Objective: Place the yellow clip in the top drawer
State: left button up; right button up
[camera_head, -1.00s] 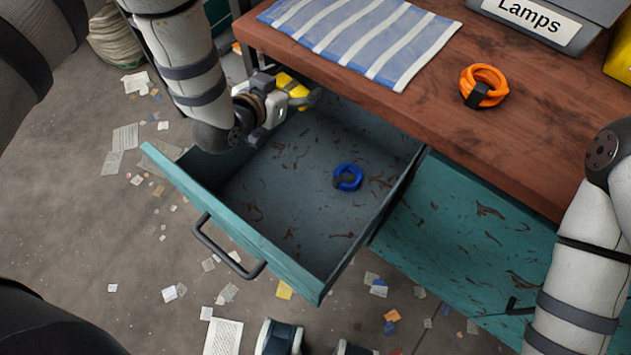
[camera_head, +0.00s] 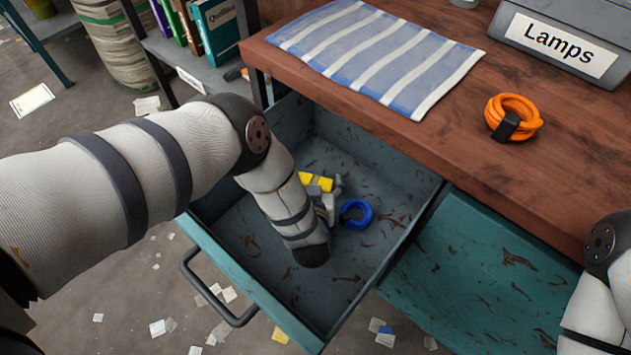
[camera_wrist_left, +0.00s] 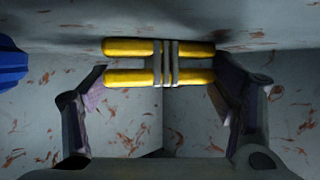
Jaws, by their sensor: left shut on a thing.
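The yellow clip (camera_head: 316,182) is down inside the open top drawer (camera_head: 245,272), partly hidden by my left arm. My left gripper (camera_head: 331,196) is inside the drawer too. In the left wrist view the yellow clip (camera_wrist_left: 130,77) shows as two yellow bars with grey bands, between the fingers of my left gripper (camera_wrist_left: 158,80), which is shut on it. Drawer walls and floor lie close around it; whether it touches the floor I cannot tell. My right gripper is out of view; only part of that arm shows at the right edge.
A blue cable coil (camera_head: 356,214) lies on the drawer floor just right of my left gripper. On the wooden worktop (camera_head: 440,130) are a striped cloth (camera_head: 375,50), an orange cable coil (camera_head: 512,117) and a grey Lamps bin (camera_head: 560,45). The drawer's front part is clear.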

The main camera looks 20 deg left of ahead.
pick_arm(q)
jog(key=shift+r, duration=0.1)
jog(key=shift+f, duration=0.2)
jog(key=o, duration=1)
jog(key=shift+r, duration=0.4)
jog(key=p+v, duration=0.1)
jog(key=v, duration=0.5)
jog(key=shift+s+d+p, duration=0.1)
jog(key=shift+s+p, duration=0.1)
jog(key=shift+p, duration=0.2)
jog(key=shift+s+d+r, duration=0.1)
jog(key=shift+s+r, duration=0.05)
jog(key=shift+s, duration=0.3)
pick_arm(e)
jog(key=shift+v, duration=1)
